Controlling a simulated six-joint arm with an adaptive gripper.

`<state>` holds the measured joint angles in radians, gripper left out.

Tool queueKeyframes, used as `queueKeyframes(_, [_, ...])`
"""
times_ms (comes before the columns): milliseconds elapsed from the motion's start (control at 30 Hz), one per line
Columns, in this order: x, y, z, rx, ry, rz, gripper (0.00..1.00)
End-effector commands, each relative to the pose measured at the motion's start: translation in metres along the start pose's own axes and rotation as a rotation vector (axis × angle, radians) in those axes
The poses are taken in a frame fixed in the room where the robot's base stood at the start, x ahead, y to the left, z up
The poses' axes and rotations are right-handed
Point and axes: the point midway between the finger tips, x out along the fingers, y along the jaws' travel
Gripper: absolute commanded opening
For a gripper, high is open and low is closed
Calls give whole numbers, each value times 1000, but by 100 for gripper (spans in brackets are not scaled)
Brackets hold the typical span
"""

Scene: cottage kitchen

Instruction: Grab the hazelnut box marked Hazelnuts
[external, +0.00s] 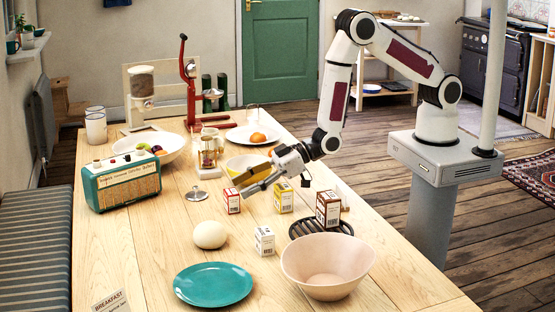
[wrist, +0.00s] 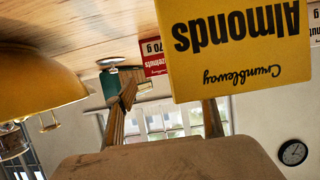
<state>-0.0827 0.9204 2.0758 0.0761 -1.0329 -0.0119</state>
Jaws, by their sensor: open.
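The hazelnut box (external: 232,201) is a small red and white carton standing on the table. In the wrist view, which is upside down, its red face (wrist: 153,70) shows part of the word Hazelnuts, partly hidden behind a yellow box marked Almonds (wrist: 236,45). That almond box (external: 283,201) stands to the right of the hazelnut box in the external view. My gripper (external: 258,181) is open and appears empty, above the table. In the external view it lies above and between the two boxes, apart from both.
A brown box (external: 328,208) and a white box (external: 264,240) stand nearby. Bare table lies left of the egg.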

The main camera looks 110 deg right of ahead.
Motion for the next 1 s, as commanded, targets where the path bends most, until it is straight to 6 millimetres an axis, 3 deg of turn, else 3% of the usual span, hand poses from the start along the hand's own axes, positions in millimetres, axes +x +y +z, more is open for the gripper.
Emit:
queueKeyframes(333, [28, -2, 1, 0, 1, 0, 54])
queueKeyframes(933, [30, -2, 1, 0, 0, -1, 54])
queueKeyframes(1000, [30, -2, 1, 0, 0, -1, 39])
